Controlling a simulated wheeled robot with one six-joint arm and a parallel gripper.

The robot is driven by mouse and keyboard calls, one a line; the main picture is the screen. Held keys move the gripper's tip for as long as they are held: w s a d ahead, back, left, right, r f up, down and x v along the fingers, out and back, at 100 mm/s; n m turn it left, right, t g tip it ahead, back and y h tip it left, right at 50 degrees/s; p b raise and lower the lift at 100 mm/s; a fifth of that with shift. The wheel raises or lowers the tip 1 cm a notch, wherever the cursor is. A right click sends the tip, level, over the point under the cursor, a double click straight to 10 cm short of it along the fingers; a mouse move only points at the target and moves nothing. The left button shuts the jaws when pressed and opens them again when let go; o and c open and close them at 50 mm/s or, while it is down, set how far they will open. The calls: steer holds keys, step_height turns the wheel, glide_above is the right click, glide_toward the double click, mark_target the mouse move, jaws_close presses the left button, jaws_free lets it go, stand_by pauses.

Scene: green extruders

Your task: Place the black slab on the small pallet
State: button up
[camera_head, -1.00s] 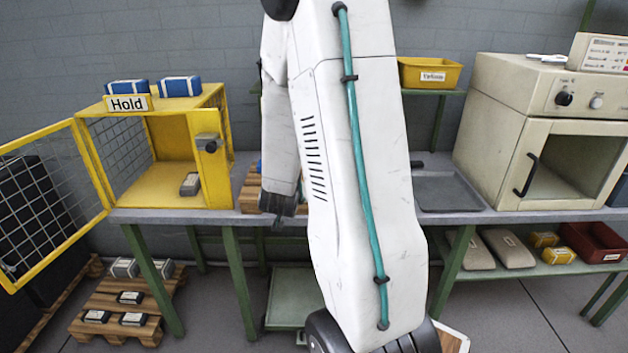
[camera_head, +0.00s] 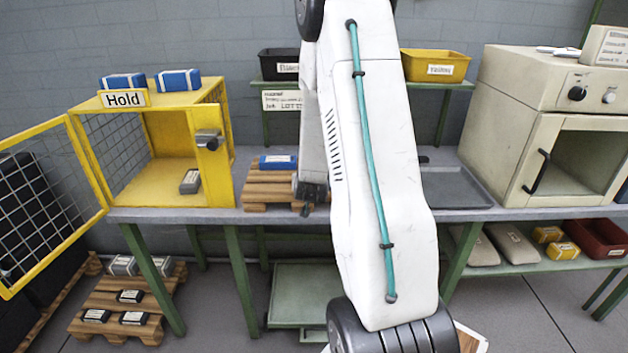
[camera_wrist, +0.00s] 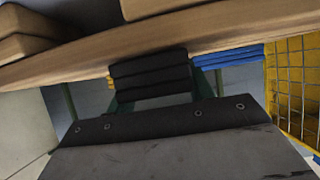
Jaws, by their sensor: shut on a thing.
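The small wooden pallet (camera_head: 255,192) is on the workbench, right of the yellow cage, with a blue box (camera_head: 278,162) on its back part. My gripper (camera_head: 312,196) is low at the pallet's right side, partly behind my own arm. It is shut on a dark thing, which I take for the black slab; its outline is not clear. In the wrist view, wooden boards (camera_wrist: 220,28) cross the top, close to the gripper's black ribbed part (camera_wrist: 150,75). I cannot tell whether the slab touches the pallet.
The yellow Hold cage (camera_head: 222,165) stands left of the pallet with its door open and a grey block (camera_head: 190,181) inside. A dark tray (camera_head: 455,190) and a beige oven (camera_head: 500,140) are to the right. A floor pallet (camera_head: 85,325) holds several labelled blocks.

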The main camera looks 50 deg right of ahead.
steer(key=o, duration=1.2)
steer(key=shift+c, duration=0.2)
